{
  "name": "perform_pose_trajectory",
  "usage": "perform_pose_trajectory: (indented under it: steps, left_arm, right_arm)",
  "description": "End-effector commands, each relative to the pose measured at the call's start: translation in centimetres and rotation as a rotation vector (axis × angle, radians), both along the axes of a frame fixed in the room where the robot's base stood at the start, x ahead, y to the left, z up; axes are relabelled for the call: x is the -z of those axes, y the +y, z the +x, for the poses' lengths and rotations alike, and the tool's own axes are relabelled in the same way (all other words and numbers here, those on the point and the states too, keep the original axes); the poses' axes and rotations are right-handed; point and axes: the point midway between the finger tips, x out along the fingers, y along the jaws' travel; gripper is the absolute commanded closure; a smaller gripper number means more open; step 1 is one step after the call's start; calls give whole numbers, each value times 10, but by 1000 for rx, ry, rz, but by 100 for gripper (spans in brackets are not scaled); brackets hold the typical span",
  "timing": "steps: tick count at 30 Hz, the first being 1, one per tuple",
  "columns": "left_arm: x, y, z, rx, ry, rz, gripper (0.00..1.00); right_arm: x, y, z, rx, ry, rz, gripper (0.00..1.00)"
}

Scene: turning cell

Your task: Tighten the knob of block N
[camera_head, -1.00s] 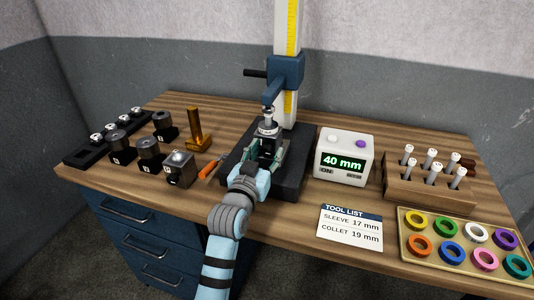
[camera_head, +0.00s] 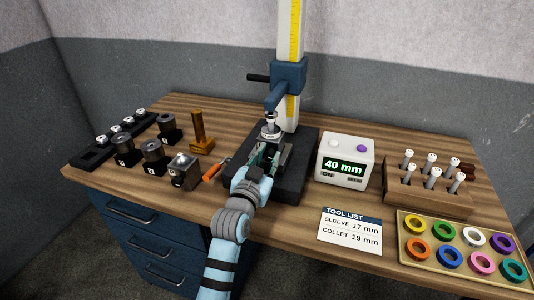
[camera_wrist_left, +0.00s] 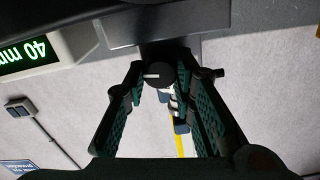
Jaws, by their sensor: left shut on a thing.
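My left gripper (camera_head: 267,156) is at the dark base of the measuring stand (camera_head: 290,186), in front of its column. In the left wrist view its two green-lined fingers (camera_wrist_left: 160,82) are closed on a round black knob (camera_wrist_left: 157,74) with a white line on its face. The block behind the knob is mostly hidden by the gripper in the head view, and its letter cannot be read. A silver holder top (camera_head: 270,128) shows above the gripper, under the stand's blue arm (camera_head: 283,94). My right gripper is not in view.
Dark lettered blocks (camera_head: 152,150) and a brass piece (camera_head: 201,132) stand on the left. An orange-handled tool (camera_head: 212,173) lies beside the base. A display (camera_head: 344,147) reads 40 mm. A tool list (camera_head: 350,228), a wooden rack (camera_head: 424,203) and a ring tray (camera_head: 404,240) are on the right.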

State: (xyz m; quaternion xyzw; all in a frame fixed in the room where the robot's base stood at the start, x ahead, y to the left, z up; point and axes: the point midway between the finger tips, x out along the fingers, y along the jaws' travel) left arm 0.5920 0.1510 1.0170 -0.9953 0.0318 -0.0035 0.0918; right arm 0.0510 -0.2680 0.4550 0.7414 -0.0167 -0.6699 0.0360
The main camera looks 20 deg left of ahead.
Motion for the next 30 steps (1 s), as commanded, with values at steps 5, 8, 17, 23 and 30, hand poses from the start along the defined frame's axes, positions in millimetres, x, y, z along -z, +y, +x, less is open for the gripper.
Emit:
perform_pose_trajectory:
  steps: [5,8,17,23,30]
  left_arm:
    - [-2,0,0,0,-5,131,100]
    - [-2,-1,0,0,-10,205,100]
    - [-1,-1,0,-1,-23,375,100]
    - [0,-1,0,-1,-26,427,100]
    - [0,-1,0,0,-28,437,100]
  right_arm:
    - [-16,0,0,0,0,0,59]
    - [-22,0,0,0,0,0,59]
    - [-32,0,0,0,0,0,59]
    - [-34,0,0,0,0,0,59]
    - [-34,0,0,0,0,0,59]
